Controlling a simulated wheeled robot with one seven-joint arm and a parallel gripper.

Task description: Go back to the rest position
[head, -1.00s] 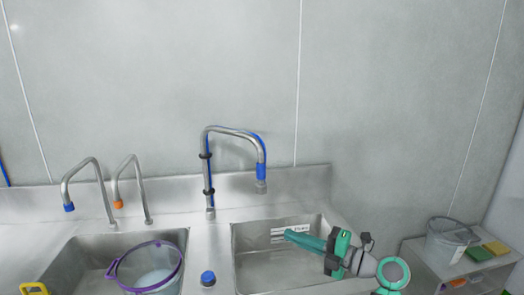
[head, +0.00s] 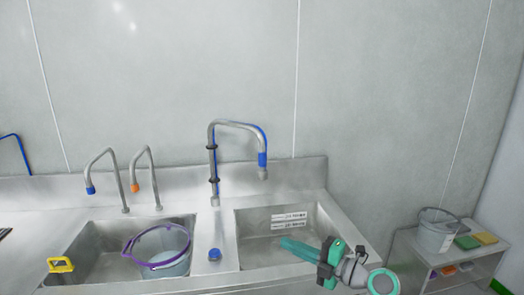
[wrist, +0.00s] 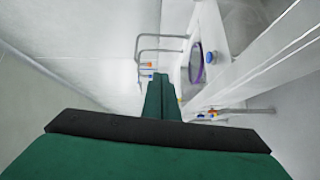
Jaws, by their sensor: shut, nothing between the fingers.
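My gripper (head: 300,250) is in the head view, over the front part of the right sink basin (head: 262,222). Its green fingers point left and are shut with nothing between them. In the wrist view the shut fingers (wrist: 160,98) point toward the faucets and the left basin side. My gripper touches nothing that I can make out.
A tall faucet (head: 214,160) with a blue sleeve stands between the basins. A bucket (head: 165,255) with a purple rim is in the left basin (head: 95,240). A blue knob (head: 214,254) sits on the divider. At right, a low shelf (head: 405,250) holds a clear bucket (head: 436,232) and sponges (head: 484,238).

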